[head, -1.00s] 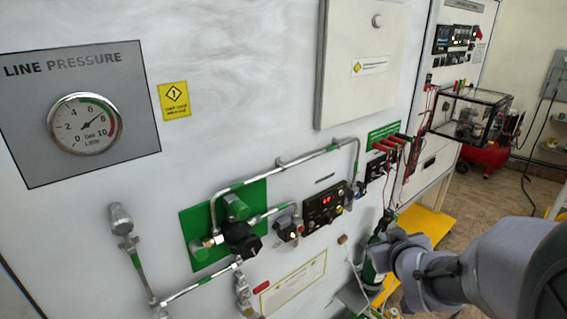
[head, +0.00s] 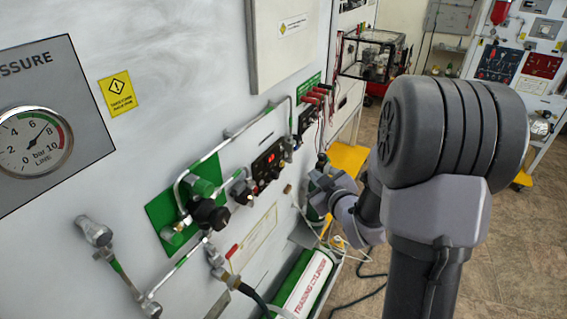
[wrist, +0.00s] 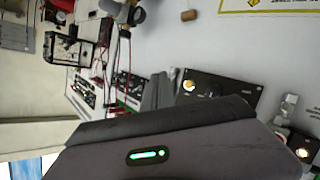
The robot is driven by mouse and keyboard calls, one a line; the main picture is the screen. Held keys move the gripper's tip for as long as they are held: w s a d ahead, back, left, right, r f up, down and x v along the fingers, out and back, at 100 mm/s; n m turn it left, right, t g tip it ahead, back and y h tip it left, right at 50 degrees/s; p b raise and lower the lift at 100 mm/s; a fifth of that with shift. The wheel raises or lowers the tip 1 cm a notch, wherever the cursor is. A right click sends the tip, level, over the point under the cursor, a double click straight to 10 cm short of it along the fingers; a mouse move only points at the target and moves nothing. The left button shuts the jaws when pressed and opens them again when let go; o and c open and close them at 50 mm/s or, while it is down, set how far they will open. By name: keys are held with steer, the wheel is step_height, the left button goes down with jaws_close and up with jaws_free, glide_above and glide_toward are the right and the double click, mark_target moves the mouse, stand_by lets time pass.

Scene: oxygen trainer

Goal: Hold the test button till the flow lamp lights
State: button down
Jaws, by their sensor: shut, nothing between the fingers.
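A black control box (head: 268,165) with a red lit display is on the white panel, at the centre of the head view. Its labels are too small to read, so I cannot tell the test button or flow lamp apart there. The wrist view shows a black panel (wrist: 222,92) with a round yellowish part (wrist: 189,86) at its left; whether that part is lit is unclear. My gripper (head: 320,182) is to the right of the control box, apart from it. Its shut, empty fingers (wrist: 158,92) show beside the black panel in the wrist view. My wrist hides part of that panel.
Pipes and a black regulator (head: 208,214) are left of the control box. Red-capped leads (head: 317,94) hang above right of it. A green-and-white training cylinder (head: 303,285) lies below. Open floor is to the right.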

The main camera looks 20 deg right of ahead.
mark_target(283, 164)
steer(key=w+a, duration=0.4)
steer(key=w, duration=0.1)
steer(key=shift+b, duration=0.3)
stand_by(1.8)
steer(key=shift+w+a+b, duration=0.25)
steer(key=shift+w+b, duration=0.05)
steer(key=shift+b, duration=0.25)
steer(key=shift+w+a+b, duration=0.2)
steer(key=shift+w+b, duration=0.1)
steer(key=shift+b, duration=0.05)
stand_by(0.3)
stand_by(2.0)
steer(key=shift+s+d+b, duration=0.4)
steer(key=shift+s+d, duration=0.1)
steer(key=shift+s, duration=0.15)
